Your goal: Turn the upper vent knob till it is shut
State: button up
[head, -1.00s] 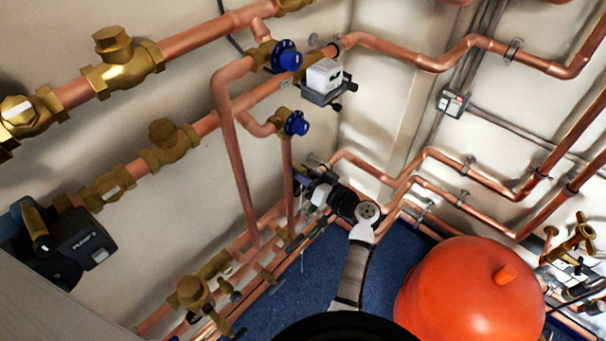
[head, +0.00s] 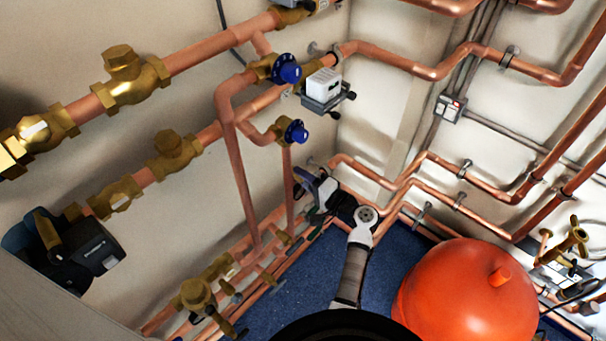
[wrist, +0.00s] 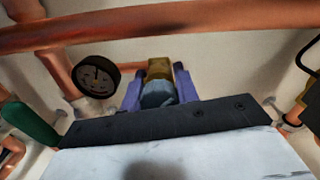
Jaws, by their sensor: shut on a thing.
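My gripper (wrist: 158,92) shows in the wrist view with a blue-purple finger on each side of a blue-grey knob (wrist: 157,96). It is shut on this knob, which sits in front of a brass body (wrist: 160,68). In the head view my gripper (head: 301,182) is low by the back corner, beside the copper pipes. The knob is hidden there by my gripper and wrist. I cannot tell its turn angle or which vent it belongs to.
A round dark gauge (wrist: 95,76) is close left of the fingers, with a green handle (wrist: 30,124) further left. A copper pipe (wrist: 180,25) crosses above. Two blue-handled valves (head: 289,72) (head: 297,131) are higher up. An orange vessel (head: 467,292) stands right of my arm.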

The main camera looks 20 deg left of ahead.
jog(key=m+p, duration=0.2)
jog(key=m, duration=0.2)
jog(key=shift+r+m+p, duration=0.1)
jog(key=shift+m+p, duration=0.25)
jog(key=shift+m, duration=0.05)
jog(key=shift+m+p, duration=1.25)
jog(key=shift+m, duration=0.75)
jog(key=shift+f, duration=0.2)
jog(key=o, duration=1)
jog(key=shift+c, duration=0.2)
jog(key=shift+d, duration=0.1)
jog(key=b+v, duration=0.3)
jog(key=v, duration=1)
jog(key=shift+s+d, duration=0.15)
jog(key=shift+d, duration=0.2)
